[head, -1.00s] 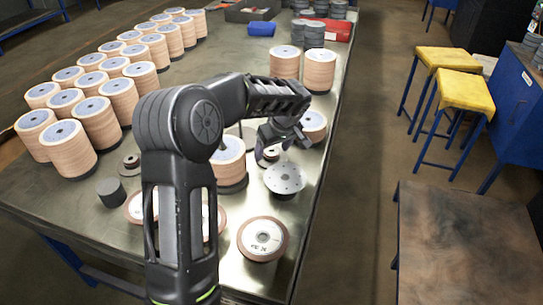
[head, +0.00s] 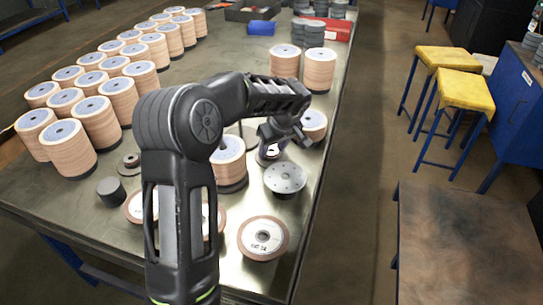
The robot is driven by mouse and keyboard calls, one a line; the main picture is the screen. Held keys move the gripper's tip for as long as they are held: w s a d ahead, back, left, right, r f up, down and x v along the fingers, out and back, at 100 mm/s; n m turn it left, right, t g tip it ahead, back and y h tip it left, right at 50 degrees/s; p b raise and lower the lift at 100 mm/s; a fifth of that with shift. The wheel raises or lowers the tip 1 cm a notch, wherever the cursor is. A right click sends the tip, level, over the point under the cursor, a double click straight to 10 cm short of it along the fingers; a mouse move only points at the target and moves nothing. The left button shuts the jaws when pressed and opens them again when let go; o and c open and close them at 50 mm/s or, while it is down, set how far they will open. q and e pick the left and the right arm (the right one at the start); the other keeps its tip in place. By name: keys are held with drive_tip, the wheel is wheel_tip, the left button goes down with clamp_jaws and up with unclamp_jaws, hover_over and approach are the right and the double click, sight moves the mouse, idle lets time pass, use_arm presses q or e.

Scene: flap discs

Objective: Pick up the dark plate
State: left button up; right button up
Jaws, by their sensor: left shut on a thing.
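My left arm reaches in over the table, and its gripper (head: 268,152) is low, just behind a grey disc with holes (head: 285,178). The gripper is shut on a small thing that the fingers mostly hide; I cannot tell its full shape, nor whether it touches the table. A small dark plate with a raised hub (head: 129,162) lies on the table left of my arm, with a dark cylinder (head: 111,190) in front of it. My right gripper is not in view.
Rows of tan disc stacks (head: 67,146) fill the table's left side. A flap disc (head: 263,238) lies near the front edge. Two stacks (head: 319,68), a blue bin (head: 261,28) and a red bin (head: 335,33) stand further back. Yellow-topped stools (head: 463,90) stand right of the table.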

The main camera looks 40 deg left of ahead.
use_arm(q)
clamp_jaws()
drive_tip(key=shift+r, duration=0.1)
wheel_tip(320, 180, up, 10)
drive_tip(key=shift+b, duration=0.45)
idle(0.8)
